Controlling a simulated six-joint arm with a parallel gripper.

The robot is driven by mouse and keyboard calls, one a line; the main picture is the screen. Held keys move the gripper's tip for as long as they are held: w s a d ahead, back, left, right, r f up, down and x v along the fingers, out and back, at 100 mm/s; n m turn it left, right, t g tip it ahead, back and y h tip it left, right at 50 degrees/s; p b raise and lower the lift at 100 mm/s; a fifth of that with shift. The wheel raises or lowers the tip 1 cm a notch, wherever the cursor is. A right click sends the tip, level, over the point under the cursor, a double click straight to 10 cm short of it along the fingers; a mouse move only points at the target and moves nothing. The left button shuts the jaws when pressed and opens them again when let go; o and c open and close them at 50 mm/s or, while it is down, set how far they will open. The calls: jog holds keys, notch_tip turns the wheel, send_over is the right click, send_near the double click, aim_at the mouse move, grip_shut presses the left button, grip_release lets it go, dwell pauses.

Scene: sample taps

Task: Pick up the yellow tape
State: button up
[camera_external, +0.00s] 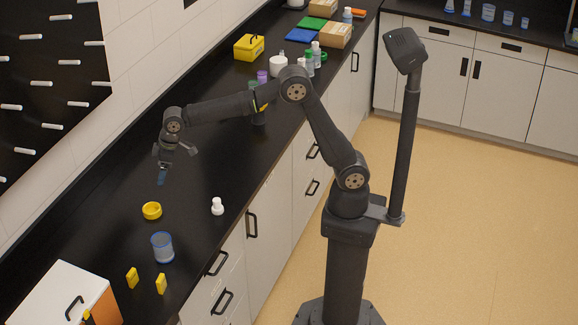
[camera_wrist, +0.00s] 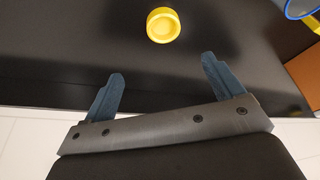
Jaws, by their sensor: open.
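The yellow tape (camera_external: 152,210) is a short round ring lying flat on the black counter. In the wrist view the yellow tape (camera_wrist: 163,25) shows at the top middle, beyond the fingertips. My gripper (camera_external: 162,180) is above the counter, behind the tape in the external view and apart from it. In the wrist view my gripper (camera_wrist: 160,68) has its two blue fingers spread wide with nothing between them.
A blue-rimmed clear beaker (camera_external: 162,247), two yellow blocks (camera_external: 132,277) and a white bottle (camera_external: 217,206) stand near the tape. A white box with an orange side (camera_external: 70,295) is at the front left. Several bottles and boxes stand farther back.

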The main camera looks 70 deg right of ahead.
jog(key=s+m, duration=0.1)
jog(key=m, duration=0.1)
send_near(153, 206)
jog(key=a+f, duration=0.2)
jog(key=shift+a+t, duration=0.4)
jog(key=shift+s+x, duration=0.15)
jog(key=shift+x, duration=1.2)
jog(key=shift+s+x, duration=0.15)
jog(key=shift+x, duration=1.15)
jog(key=shift+f, duration=0.1)
jog(key=shift+c, duration=0.3)
jog(key=c, duration=1)
